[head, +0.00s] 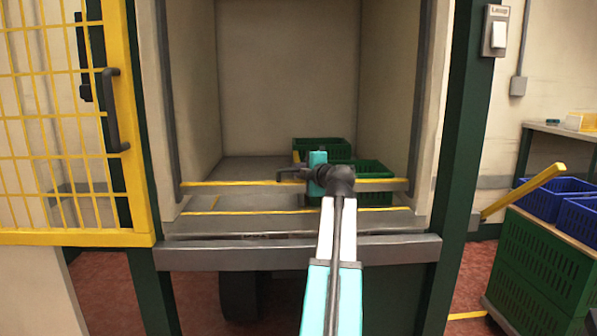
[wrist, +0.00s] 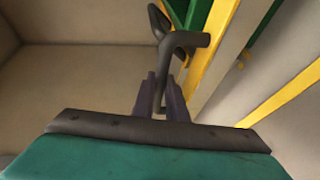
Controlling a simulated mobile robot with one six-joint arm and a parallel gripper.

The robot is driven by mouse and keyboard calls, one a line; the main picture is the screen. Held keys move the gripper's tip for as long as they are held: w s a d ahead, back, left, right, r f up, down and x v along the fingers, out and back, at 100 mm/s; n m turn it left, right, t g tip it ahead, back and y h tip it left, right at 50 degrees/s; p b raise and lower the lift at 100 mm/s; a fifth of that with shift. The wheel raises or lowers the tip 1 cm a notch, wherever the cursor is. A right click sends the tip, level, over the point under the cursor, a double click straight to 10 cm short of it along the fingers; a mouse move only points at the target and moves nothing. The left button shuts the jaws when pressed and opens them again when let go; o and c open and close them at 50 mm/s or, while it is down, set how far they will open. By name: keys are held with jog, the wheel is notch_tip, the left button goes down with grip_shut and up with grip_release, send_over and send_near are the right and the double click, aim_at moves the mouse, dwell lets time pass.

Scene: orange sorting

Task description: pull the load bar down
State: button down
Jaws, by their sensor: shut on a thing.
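The load bar (head: 235,184) is a grey bar with a yellow top edge, running level across the low part of the open bay in the head view. A dark bent handle (head: 291,174) shows near the middle of the bar. In the wrist view the same dark handle (wrist: 182,40) rises between my two fingers, with yellow and grey strips behind it. My gripper (wrist: 160,97) is shut on this handle. In the head view my gripper (head: 305,174) is at the bar's middle, and my wrist hides part of the bar.
Green crates (head: 322,150) stand inside the bay behind the bar. A yellow mesh gate (head: 60,120) stands open at the left. Dark green posts (head: 468,130) flank the bay. A switch box (head: 495,31) is on the right post. Blue crates (head: 555,190) sit on a green stack at right.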

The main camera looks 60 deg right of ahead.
jog(key=c, duration=1.8)
grip_release()
jog(key=shift+f, duration=0.4)
jog(key=shift+o, duration=0.2)
jog(key=shift+r, duration=0.1)
jog(key=shift+s+a+r, duration=0.1)
jog(key=shift+s, duration=0.05)
jog(key=p+v, duration=0.3)
jog(key=v, duration=1)
jog(key=shift+s+a+p, duration=0.2)
jog(key=shift+p, duration=0.15)
jog(key=shift+s, duration=0.1)
